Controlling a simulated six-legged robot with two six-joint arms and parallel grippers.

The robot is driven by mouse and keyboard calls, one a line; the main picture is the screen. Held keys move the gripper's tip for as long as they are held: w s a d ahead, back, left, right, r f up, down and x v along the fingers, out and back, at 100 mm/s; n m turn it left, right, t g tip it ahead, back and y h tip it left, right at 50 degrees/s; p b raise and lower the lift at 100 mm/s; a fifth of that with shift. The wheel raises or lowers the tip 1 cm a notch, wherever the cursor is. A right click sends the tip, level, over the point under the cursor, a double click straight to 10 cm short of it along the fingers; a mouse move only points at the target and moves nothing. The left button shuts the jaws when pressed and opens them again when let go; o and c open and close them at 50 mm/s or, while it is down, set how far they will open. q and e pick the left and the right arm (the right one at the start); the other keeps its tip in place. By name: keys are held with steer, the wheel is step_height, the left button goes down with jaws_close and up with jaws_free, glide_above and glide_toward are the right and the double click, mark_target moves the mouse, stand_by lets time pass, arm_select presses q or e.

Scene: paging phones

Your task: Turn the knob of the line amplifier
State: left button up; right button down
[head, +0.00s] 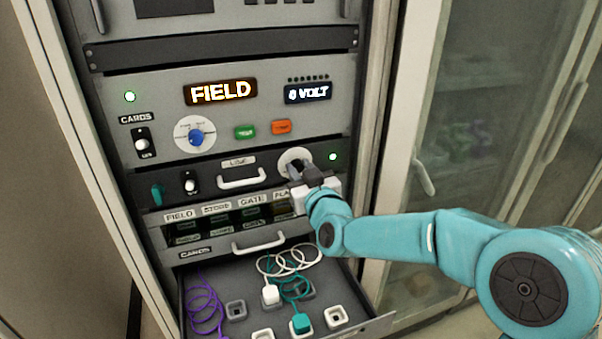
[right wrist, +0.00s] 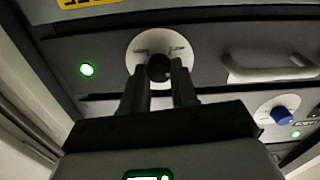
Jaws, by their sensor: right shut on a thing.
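The line amplifier is the dark panel labelled LINE (head: 238,161) in the rack in the head view. Its knob sits on a round white dial (head: 294,156) at the panel's right end. In the right wrist view the dark round knob (right wrist: 159,68) shows in front of the white dial (right wrist: 137,47). My right gripper (head: 312,176) reaches the dial from the right, and in the right wrist view its two fingers (right wrist: 160,85) are shut on the knob. The knob is mostly hidden by the gripper in the head view. My left gripper is not in view.
A lit green lamp (head: 333,157) is right of the dial, and a white handle (head: 241,179) is left of it. Above is a panel with a blue knob (head: 196,137). Below, an open drawer (head: 348,329) holds coiled cords and plugs. A glass-door cabinet (head: 500,110) stands to the right.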

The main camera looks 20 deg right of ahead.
steer(key=n+b, duration=0.1)
steer(key=n, duration=0.1)
steer(key=shift+n, duration=1.2)
steer(key=n, duration=0.3)
steer(key=shift+a, duration=0.1)
steer(key=shift+n, duration=1.6)
steer(key=c, duration=0.9)
jaws_free()
steer(key=shift+o, duration=0.2)
